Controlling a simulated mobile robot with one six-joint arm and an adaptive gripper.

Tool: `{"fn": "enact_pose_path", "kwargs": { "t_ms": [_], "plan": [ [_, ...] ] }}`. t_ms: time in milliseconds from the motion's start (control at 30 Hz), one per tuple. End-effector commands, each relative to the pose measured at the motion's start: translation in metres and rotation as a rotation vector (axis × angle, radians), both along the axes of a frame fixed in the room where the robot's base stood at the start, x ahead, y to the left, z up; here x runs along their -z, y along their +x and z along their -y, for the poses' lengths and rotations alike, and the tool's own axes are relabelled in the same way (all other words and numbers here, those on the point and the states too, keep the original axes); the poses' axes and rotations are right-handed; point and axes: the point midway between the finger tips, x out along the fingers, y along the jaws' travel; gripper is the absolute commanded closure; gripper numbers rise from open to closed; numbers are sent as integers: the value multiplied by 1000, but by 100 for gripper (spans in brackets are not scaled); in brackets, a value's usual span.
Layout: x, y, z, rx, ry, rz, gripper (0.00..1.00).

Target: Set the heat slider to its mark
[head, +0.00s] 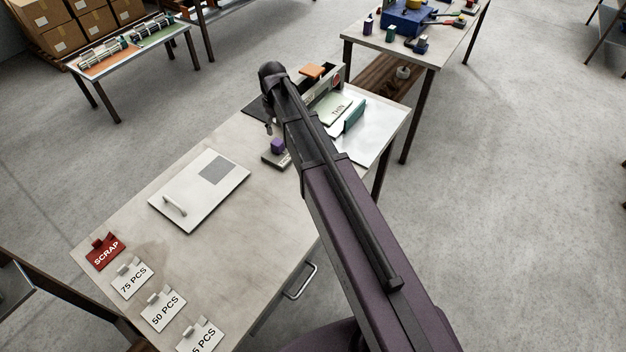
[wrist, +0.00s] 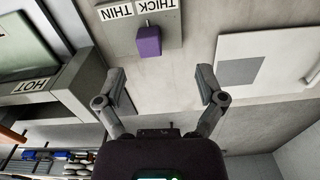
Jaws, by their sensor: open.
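My gripper (wrist: 161,80) is open and empty in the wrist view, its two fingers spread apart. A HOT label (wrist: 35,86) is on the grey machine body (wrist: 84,88) to the left of the fingers. An orange piece (wrist: 10,136) shows at the left edge there, and an orange block (head: 312,71) sits on top of the machine in the head view. I cannot tell which part is the heat slider, and I cannot make out its mark. A purple block (wrist: 149,42) lies ahead of the fingers, beside the THICK and THIN labels (wrist: 138,8). My arm hides part of the machine in the head view.
A white board (head: 200,190) with a handle lies mid-table. A red SCRAP card (head: 104,251) and several PCS cards (head: 131,280) line the near left end. A green plate (head: 355,115) stands at the far right. The worktable (head: 235,225) has bare room around the board.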

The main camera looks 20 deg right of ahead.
Motion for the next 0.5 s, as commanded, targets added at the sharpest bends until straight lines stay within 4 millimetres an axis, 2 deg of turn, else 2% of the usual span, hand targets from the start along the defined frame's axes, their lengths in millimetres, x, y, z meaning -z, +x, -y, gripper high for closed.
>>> {"fn": "enact_pose_path", "kwargs": {
  "t_ms": [33, 500],
  "plan": [
    [3, -10, 3, 16, 0, 0, 11],
    [15, -72, 22, 189, 0, 0, 11]
  ]
}}
